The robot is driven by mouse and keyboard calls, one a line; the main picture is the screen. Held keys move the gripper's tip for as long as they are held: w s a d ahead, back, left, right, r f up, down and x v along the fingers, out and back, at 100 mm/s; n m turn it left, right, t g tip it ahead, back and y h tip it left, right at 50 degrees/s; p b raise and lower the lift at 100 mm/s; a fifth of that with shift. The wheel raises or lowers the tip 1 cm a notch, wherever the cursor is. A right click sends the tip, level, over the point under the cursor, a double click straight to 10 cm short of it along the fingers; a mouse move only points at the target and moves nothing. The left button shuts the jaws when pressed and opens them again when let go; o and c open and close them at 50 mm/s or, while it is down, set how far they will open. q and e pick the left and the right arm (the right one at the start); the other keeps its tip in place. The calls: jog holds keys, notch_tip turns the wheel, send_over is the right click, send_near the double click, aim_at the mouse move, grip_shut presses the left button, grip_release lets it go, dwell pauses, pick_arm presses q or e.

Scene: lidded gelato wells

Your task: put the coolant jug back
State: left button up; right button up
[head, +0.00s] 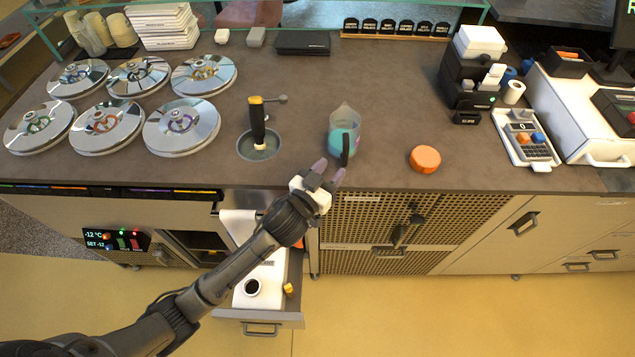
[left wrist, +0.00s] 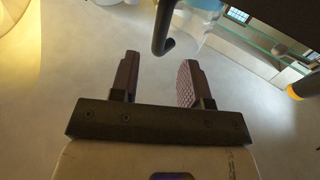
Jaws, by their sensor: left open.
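The coolant jug (head: 343,123) is a clear jug with teal liquid and a dark handle. It stands upright on the brown counter near the front edge, with the handle toward me. My left gripper (head: 328,171) is open and empty just in front of the jug, its fingers apart from the handle. In the left wrist view, my open fingers (left wrist: 158,72) point toward the black handle (left wrist: 163,30), which is ahead of and between them, not clasped. The jug's clear body is only partly seen there. My right gripper is not in view.
An open drawer (head: 260,316) below my left arm holds a white tank (head: 243,298) with a dark opening and a small yellow cap (head: 289,289). An orange round item (head: 425,159) lies right of the jug. A dipper well (head: 258,146) and several round lids stand left.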

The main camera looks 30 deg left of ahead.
pick_arm(q)
jog(key=shift+s+a, duration=0.15)
jog(key=shift+s, duration=1.2)
jog(key=shift+s+a, duration=0.15)
jog(key=shift+s, duration=1.15)
jog(key=s+f+g, duration=0.4)
jog(key=s+f, duration=0.1)
jog(key=s, duration=0.4)
jog(key=s+f+g+y, duration=0.1)
jog(key=s+f+g, duration=0.4)
jog(key=s, duration=0.5)
jog(key=s+f+m+g, duration=0.1)
jog(key=s+f+g, duration=0.4)
jog(key=s, duration=0.4)
jog(key=shift+s+a+f+y, duration=0.25)
jog(key=shift+s+a+y, duration=0.05)
jog(key=shift+s+a, duration=0.1)
jog(key=shift+w, duration=0.1)
